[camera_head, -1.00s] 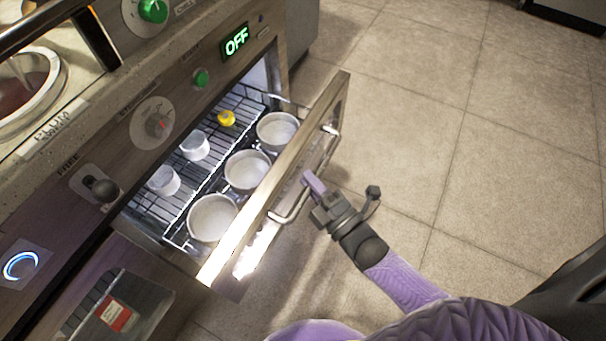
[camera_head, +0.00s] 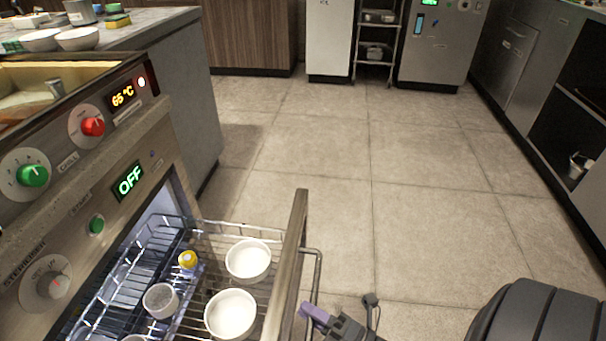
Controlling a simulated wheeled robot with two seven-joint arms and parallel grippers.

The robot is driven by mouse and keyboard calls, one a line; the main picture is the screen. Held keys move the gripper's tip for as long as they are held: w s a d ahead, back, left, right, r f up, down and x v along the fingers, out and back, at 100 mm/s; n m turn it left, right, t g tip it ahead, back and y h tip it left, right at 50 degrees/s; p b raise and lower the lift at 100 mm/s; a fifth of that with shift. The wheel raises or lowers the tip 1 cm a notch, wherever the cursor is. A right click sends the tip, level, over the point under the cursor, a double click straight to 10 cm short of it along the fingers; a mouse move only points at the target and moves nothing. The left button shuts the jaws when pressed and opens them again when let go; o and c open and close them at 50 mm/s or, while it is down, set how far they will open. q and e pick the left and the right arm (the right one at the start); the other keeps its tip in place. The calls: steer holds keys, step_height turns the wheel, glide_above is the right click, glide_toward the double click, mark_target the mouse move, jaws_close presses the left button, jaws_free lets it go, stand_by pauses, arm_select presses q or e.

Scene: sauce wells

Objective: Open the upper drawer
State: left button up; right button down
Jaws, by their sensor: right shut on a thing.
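The upper drawer (camera_head: 290,262) is pulled out from the steel cabinet (camera_head: 150,170) below the green OFF display. Its wire rack (camera_head: 208,246) holds white bowls (camera_head: 248,260), a clear cup (camera_head: 160,300) and a small yellow item (camera_head: 187,259). The bar handle (camera_head: 317,272) runs along the outer face of the drawer front. My right gripper (camera_head: 316,317) is at the near part of this handle and shut on it, with a purple fingertip showing. The lower edge of the picture cuts off the near end of the drawer. My left gripper is out of view.
A counter (camera_head: 140,32) with bowls and sponges stands at the back left. Free tiled floor (camera_head: 400,180) lies right of the drawer. Cabinets (camera_head: 520,55) line the right side, and a shelf rack (camera_head: 377,45) stands at the back.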

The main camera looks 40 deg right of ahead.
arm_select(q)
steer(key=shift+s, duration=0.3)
arm_select(e)
steer(key=c, duration=0.6)
jaws_free()
steer(key=shift+s, duration=0.15)
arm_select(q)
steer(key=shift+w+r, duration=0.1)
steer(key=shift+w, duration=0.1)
arm_select(e)
steer(key=v, duration=0.9)
steer(key=shift+s+d, duration=0.15)
steer(key=shift+s, duration=0.2)
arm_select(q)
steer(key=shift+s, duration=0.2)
arm_select(e)
steer(key=shift+f, duration=0.1)
